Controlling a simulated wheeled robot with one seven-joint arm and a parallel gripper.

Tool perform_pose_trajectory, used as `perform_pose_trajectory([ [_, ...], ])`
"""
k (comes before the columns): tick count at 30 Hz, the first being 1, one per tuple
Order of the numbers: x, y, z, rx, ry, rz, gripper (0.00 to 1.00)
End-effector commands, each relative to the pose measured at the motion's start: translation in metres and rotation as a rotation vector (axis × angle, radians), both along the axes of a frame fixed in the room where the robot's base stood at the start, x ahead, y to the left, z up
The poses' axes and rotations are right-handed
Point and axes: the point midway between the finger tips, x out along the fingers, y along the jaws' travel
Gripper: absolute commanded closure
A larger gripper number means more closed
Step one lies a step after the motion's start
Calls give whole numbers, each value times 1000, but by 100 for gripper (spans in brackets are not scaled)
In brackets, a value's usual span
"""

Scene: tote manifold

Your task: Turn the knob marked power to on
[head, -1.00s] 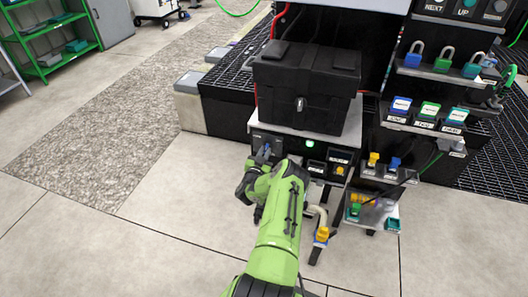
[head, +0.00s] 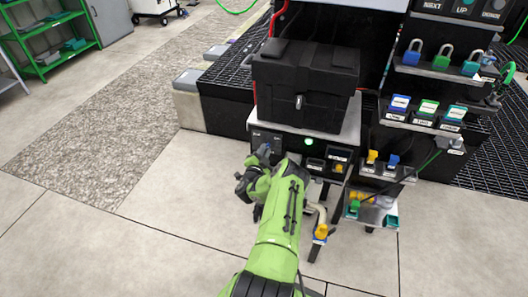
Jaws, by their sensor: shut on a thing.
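The black tote (head: 304,95) sits on the ledge above. Padlocks (head: 442,60) and labelled blocks (head: 427,108) fill shelves at right. A pipe with a yellow handle (head: 321,231) stands right of my arm. The floor at left is clear.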

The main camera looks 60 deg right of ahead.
Motion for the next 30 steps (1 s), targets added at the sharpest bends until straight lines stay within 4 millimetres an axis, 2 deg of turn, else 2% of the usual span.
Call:
perform_pose_trajectory([
  [13,0,1,-2,6,-13,1,100],
  [14,0,1,-2,6,-13,1,81],
  [18,0,1,-1,4,-13,1,59],
  [26,0,1,0,3,-11,0,58],
  [30,-1,15,1,6,-9,4,58],
])
